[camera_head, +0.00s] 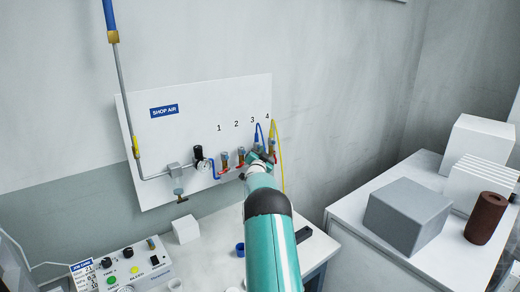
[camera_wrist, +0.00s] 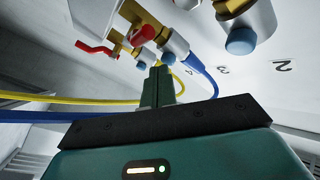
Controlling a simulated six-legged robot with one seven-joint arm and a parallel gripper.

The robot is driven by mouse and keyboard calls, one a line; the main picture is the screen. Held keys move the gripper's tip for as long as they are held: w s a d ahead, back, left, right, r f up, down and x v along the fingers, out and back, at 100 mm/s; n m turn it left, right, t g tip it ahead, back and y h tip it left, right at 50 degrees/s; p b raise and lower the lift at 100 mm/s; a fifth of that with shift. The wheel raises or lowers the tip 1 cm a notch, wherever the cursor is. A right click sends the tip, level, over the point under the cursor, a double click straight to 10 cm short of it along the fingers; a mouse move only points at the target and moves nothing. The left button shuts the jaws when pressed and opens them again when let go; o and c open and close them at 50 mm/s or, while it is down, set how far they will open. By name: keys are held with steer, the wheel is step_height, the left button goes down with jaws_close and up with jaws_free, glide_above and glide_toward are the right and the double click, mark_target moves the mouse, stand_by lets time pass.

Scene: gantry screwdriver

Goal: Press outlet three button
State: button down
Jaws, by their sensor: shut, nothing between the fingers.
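A white panel (camera_head: 190,125) on the wall carries a row of brass-coloured outlets under the numerals 1 to 4. Outlet three (camera_head: 258,144), with a blue hose, is partly hidden behind my wrist in the head view. My gripper (camera_wrist: 160,70) is shut and empty, its fingers pointing up the wrist view. The fingertips are close beneath a metal fitting with a blue button (camera_wrist: 148,56), near the blue hose (camera_wrist: 200,75). I cannot tell whether they touch it. Another blue button (camera_wrist: 240,41) is to the right, near the numeral 2.
Red levers (camera_wrist: 96,49) and a yellow hose (camera_wrist: 70,99) are close to the gripper. A control box (camera_head: 120,270) is on the bench at lower left. A grey box (camera_head: 408,215) and a brown cylinder (camera_head: 486,218) are on the right cabinet.

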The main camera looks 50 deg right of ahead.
steer(key=shift+s+a, duration=0.2)
steer(key=shift+s, duration=0.45)
steer(key=shift+s+a, duration=0.2)
steer(key=shift+s, duration=0.6)
steer(key=shift+s+a, duration=0.15)
steer(key=shift+s, duration=0.7)
steer(key=shift+s+a, duration=0.2)
steer(key=shift+s, duration=0.6)
